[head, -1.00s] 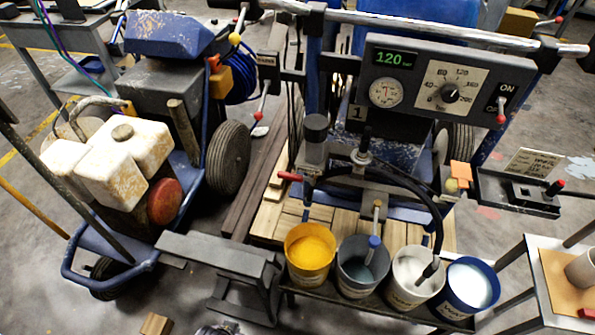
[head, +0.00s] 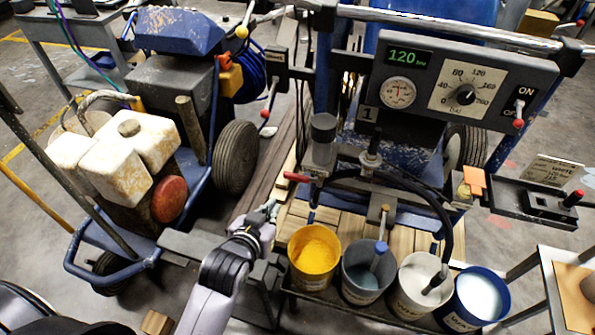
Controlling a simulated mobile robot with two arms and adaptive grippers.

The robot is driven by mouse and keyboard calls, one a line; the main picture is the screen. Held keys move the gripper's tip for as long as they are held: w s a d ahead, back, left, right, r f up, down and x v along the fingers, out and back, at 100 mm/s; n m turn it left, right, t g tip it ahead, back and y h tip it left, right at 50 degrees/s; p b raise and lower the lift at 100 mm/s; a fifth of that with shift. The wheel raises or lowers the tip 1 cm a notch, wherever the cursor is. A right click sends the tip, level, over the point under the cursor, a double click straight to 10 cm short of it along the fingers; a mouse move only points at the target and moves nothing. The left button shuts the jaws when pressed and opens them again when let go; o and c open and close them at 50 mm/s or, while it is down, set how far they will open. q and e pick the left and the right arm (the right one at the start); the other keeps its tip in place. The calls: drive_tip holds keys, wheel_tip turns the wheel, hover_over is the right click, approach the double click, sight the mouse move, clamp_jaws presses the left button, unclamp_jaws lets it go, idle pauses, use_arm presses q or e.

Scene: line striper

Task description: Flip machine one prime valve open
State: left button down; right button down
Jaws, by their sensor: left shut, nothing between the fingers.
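Machine one carries a "1" plate (head: 369,115) below its control panel (head: 458,80). A small red lever (head: 297,177), which looks like the prime valve handle, sticks out to the left at the base of the grey pump cylinder (head: 323,140). The lever lies about level. My left gripper (head: 272,207) is shut and empty, a little below and left of the red lever, apart from it in the picture. My right gripper is not in view.
Buckets stand in a row below the machine: yellow (head: 314,252), grey (head: 364,274), white (head: 420,284) and blue (head: 474,298). A black hose (head: 444,215) drops into the white one. Another machine with a dirty white tank (head: 128,150) stands at left.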

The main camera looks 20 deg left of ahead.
use_arm(q)
drive_tip(key=w+d+r+t, duration=0.1)
drive_tip(key=w+r+t, duration=0.1)
drive_tip(key=r, duration=0.3)
drive_tip(key=shift+w+r+t, duration=0.4)
drive_tip(key=shift+w, duration=0.35)
hover_over(301, 178)
drive_tip(key=s+a, duration=0.1)
drive_tip(key=a, duration=0.1)
wheel_tip(301, 178, down, 2)
drive_tip(key=f, duration=0.1)
wheel_tip(301, 178, down, 4)
drive_tip(key=shift+s+d+r+b, duration=0.1)
drive_tip(key=shift+r+b, duration=0.1)
drive_tip(key=shift+b, duration=0.1)
